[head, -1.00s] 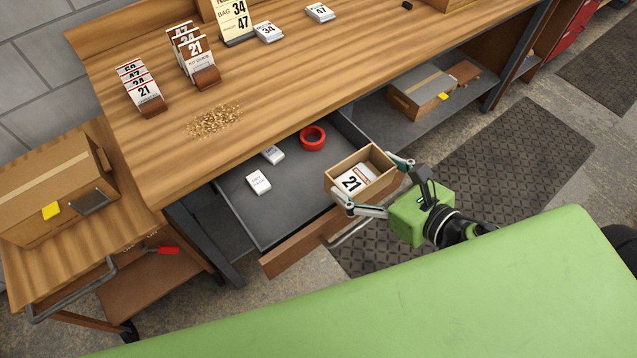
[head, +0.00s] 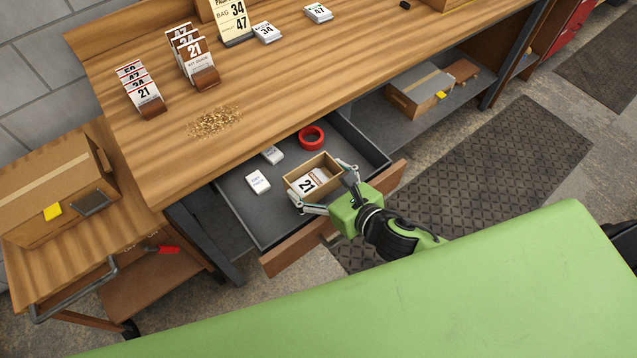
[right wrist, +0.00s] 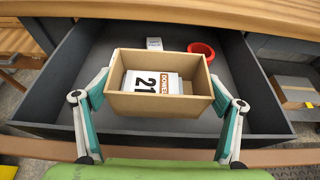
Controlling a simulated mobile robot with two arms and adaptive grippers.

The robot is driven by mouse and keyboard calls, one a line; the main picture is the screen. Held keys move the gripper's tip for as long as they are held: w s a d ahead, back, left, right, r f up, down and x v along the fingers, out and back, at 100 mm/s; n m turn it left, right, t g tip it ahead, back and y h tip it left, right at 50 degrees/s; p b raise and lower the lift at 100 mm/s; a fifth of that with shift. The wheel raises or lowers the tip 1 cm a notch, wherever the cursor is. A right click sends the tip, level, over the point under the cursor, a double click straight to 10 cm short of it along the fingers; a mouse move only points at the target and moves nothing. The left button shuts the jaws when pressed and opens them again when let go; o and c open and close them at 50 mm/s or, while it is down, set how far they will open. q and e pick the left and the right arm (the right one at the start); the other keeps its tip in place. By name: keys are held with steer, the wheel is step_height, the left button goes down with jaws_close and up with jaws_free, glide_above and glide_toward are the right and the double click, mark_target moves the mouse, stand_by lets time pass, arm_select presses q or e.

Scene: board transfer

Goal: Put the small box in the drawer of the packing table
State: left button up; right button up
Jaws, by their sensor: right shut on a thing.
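The small box (head: 325,164) is an open brown box with a white card marked 21 inside. In the head view it is over the front right part of the open drawer (head: 238,203) of the packing table (head: 160,160). My right gripper (head: 322,188) is shut on the box, one finger at each end. In the right wrist view the box (right wrist: 142,104) sits level between the fingers (right wrist: 160,110), with the drawer (right wrist: 85,75) beyond and around it. I cannot tell whether its bottom touches the drawer floor. My left gripper is not in view.
The drawer holds a red tape roll (head: 311,138) and small white packs (head: 258,182) behind and left of the box. The drawer's wooden front (head: 290,250) lies under my right wrist. A cart with a carton (head: 60,190) stands at left. A green surface (head: 400,310) fills the foreground.

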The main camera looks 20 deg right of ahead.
steer(key=shift+f, duration=0.9)
